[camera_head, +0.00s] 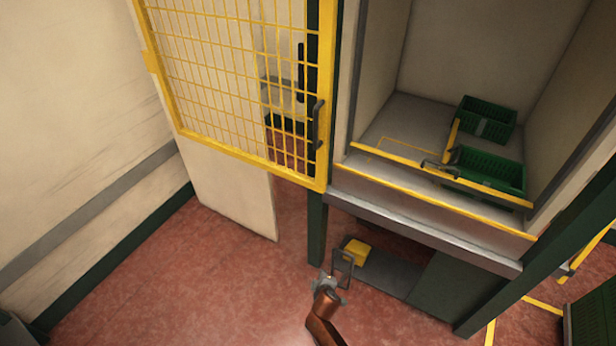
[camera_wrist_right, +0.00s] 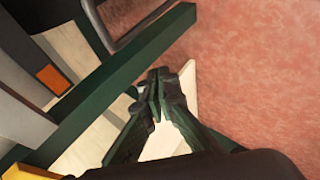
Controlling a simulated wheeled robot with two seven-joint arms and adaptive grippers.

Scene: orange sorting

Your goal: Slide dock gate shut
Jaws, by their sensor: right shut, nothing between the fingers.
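The gate (camera_head: 235,95), a yellow mesh panel in a yellow frame, stands at the upper left in the head view. A dark upright handle (camera_head: 318,123) is on its right edge, beside a dark green post (camera_head: 316,230). My right gripper (camera_head: 332,281) is low in front of the bay, well below the handle and apart from it. In the right wrist view its dark fingers (camera_wrist_right: 158,80) are together with nothing between them. A grey bar loop (camera_wrist_right: 135,28) shows beyond a green beam there; I cannot tell what it belongs to. My left gripper is not in view.
Right of the gate, a bay with a grey shelf (camera_head: 395,125) holds green crates (camera_head: 488,118) behind a yellow edge. Below are a yellow block (camera_head: 357,251) and dark green framing. Red floor (camera_head: 170,290) is open at lower left. A cream wall (camera_head: 70,100) stands left.

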